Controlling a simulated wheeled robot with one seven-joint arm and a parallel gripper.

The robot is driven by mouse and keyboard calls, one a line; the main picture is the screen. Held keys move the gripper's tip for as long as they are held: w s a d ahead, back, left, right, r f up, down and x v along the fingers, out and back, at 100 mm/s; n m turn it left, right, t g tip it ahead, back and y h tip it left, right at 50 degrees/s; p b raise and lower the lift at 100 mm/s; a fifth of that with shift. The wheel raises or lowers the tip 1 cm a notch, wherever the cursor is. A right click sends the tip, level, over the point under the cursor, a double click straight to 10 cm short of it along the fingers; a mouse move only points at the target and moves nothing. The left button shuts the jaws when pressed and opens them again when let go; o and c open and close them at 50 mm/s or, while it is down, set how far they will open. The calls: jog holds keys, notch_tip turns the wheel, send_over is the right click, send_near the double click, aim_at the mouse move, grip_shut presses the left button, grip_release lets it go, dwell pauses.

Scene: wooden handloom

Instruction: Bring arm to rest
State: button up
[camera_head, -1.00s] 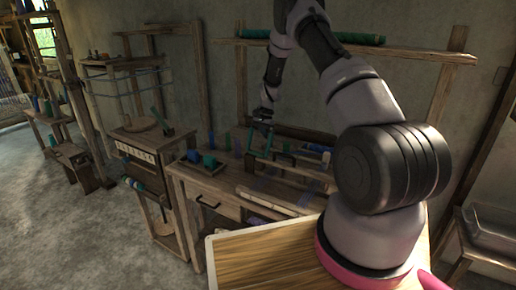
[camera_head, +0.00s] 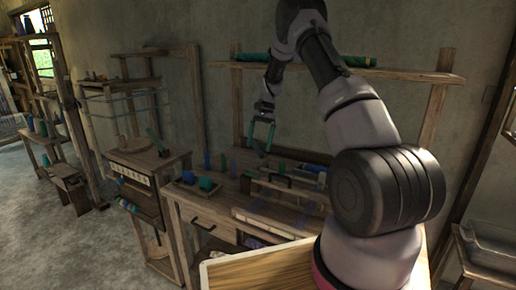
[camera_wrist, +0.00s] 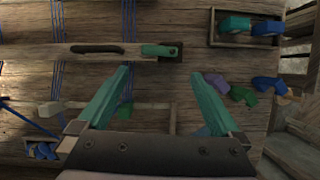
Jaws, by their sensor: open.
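My gripper (camera_head: 262,136) is raised above the wooden workbench (camera_head: 190,212), in front of the back wall. Its two green fingers stand apart with nothing between them. In the wrist view, my gripper (camera_wrist: 158,95) points down at the bench top, its fingers spread wide. A wooden bar with a dark handle and a green end (camera_wrist: 158,50) lies across the bench beyond the fingertips. Small green, purple and blue pieces (camera_wrist: 240,92) lie to the right of the fingers.
A small tray (camera_wrist: 250,40) holds blue and green spools. A wooden rack (camera_head: 300,68) with a green roll rises behind the bench. A small wooden stand (camera_head: 150,160) is left of the bench. Open floor (camera_head: 90,245) lies at the lower left.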

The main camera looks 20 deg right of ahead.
jog(key=s+r+n+t, duration=0.1)
jog(key=s+r, duration=0.4)
jog(key=r, duration=0.3)
jog(key=s+a+r+n+t, duration=0.15)
jog(key=s+r, duration=0.25)
jog(key=r, duration=0.5)
jog(key=s+r+t, duration=0.2)
jog(key=s+r, duration=0.3)
jog(key=r, duration=0.3)
jog(key=s+r+n+t, duration=0.1)
jog(key=s+r+t, duration=0.1)
jog(key=s, duration=0.9)
jog(key=s+r+n+t+h, duration=0.1)
jog(key=s+r+n+t, duration=0.1)
jog(key=s, duration=1)
jog(key=shift+a+r+t, duration=0.25)
jog(key=shift+r+t, duration=0.5)
jog(key=shift+r, duration=0.15)
